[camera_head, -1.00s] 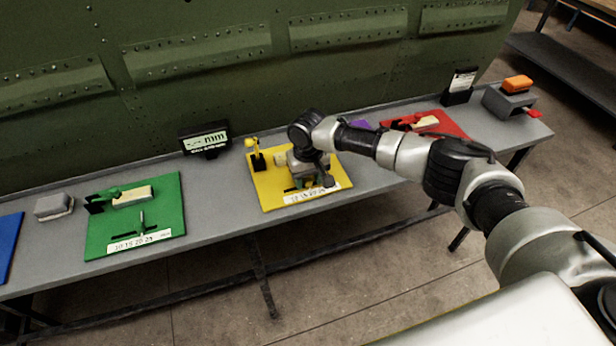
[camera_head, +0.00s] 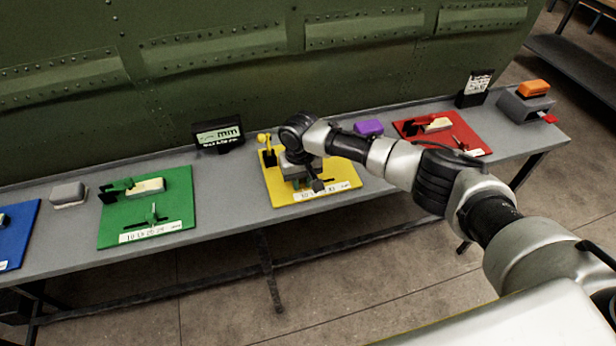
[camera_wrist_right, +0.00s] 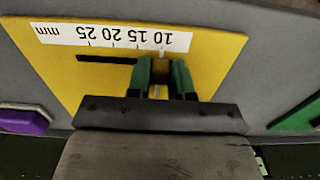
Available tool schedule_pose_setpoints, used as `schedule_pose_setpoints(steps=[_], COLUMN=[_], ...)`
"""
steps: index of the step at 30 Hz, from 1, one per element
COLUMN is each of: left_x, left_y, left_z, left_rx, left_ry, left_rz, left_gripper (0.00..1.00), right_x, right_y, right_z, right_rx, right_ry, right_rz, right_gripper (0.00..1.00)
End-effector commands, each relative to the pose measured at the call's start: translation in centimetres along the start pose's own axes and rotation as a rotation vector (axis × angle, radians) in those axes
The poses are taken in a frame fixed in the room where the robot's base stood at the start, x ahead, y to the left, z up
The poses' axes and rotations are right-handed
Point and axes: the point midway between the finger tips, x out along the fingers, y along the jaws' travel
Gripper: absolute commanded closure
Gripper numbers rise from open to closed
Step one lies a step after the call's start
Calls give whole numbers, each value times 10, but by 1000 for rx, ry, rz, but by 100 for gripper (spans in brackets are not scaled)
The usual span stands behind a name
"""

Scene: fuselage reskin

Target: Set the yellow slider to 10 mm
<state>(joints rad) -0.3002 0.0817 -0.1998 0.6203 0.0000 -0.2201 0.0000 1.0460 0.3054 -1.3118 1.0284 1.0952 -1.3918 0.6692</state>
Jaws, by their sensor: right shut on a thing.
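The yellow board (camera_head: 345,179) lies on the bench, its printed scale of 10, 15, 20 and 25 mm along the near edge. My right gripper (camera_head: 303,172) is over it and hides the slider from the head view. In the right wrist view the scale strip (camera_wrist_right: 75,36) is upside down, with 10 toward the right. There my right gripper (camera_wrist_right: 161,82) has its green fingers around the small yellow slider (camera_wrist_right: 158,90), mostly hidden between them. The slider appears roughly in line with the 10 mark; the exact reading cannot be told. My left gripper is out of view.
A black mm display (camera_head: 218,136) stands behind the board; its digits are unreadable. The green board (camera_head: 120,220) is to the left, the red board (camera_head: 470,140) to the right. A purple block (camera_head: 369,128) sits behind my right arm. The green fuselage panel borders the bench's back.

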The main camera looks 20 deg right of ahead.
Motion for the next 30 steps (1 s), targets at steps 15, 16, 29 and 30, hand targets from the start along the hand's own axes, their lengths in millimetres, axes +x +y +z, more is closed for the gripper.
schedule_pose_setpoints(steps=[15,16,29,30], left_x=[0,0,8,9], left_y=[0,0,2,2], left_z=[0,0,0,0], left_rx=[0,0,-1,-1], left_ry=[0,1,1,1], left_rz=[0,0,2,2], left_gripper=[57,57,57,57], right_x=[0,0,-64,-72], right_y=[-2,-2,-3,-3], right_z=[0,0,-1,-1], right_rx=[-2,-2,-4,-4], right_ry=[1,1,4,5], right_rz=[-5,-4,-6,-6], right_gripper=[53,53,53,53])
